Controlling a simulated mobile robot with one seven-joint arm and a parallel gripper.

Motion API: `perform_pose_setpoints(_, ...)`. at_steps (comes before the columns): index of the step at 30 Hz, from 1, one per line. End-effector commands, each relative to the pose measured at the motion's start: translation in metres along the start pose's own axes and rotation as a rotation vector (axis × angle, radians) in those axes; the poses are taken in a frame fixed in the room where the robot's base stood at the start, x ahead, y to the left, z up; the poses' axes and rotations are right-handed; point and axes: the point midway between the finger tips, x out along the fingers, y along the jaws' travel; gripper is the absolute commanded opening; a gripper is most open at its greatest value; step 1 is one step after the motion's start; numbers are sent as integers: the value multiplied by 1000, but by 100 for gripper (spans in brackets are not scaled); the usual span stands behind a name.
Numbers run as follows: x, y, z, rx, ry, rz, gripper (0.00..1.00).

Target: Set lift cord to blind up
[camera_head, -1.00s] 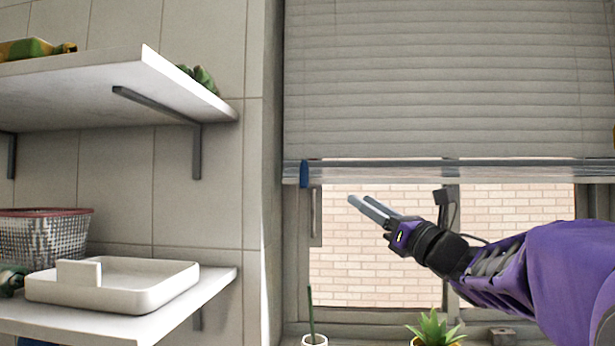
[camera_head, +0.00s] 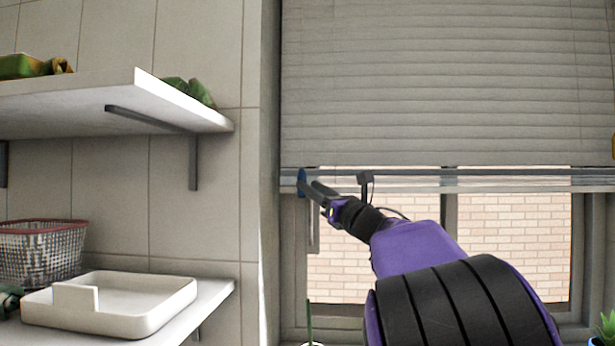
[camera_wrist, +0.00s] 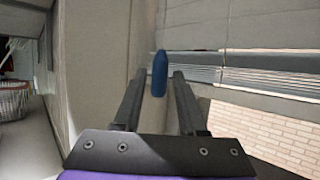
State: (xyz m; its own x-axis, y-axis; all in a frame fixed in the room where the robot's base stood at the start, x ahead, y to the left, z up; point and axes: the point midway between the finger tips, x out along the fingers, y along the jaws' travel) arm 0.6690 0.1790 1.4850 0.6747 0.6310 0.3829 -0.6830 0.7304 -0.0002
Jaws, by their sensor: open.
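The blind (camera_head: 430,80) hangs partly down over the window, and its bottom rail (camera_head: 470,180) crosses the upper part of the glass. The blue pull of the lift cord (camera_head: 301,182) is at the left end of the rail. It shows upright in the wrist view (camera_wrist: 160,74), beyond the fingers and between their lines. My gripper (camera_head: 315,188) is open and points up-left at the pull, with its tips close to it. I cannot tell whether the tips touch it. The cord itself is too thin to make out.
Two white shelves (camera_head: 165,95) stand out from the tiled wall at the left. The lower one carries a white tray (camera_head: 150,318) and a wire basket (camera_head: 40,252). A potted plant (camera_head: 606,326) is at the lower right. The wall corner is close left of the pull.

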Motion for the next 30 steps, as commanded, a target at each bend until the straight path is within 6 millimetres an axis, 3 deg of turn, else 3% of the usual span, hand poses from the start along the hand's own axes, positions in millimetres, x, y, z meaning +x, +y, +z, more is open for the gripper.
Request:
perform_pose_setpoints(6,25,0,1,-1,0,0,41)
perform_pose_setpoints(17,29,-1,0,0,0,-1,41)
perform_pose_setpoints(24,28,0,0,0,0,-1,0)
perform_pose_setpoints(30,28,-1,0,0,0,-1,0)
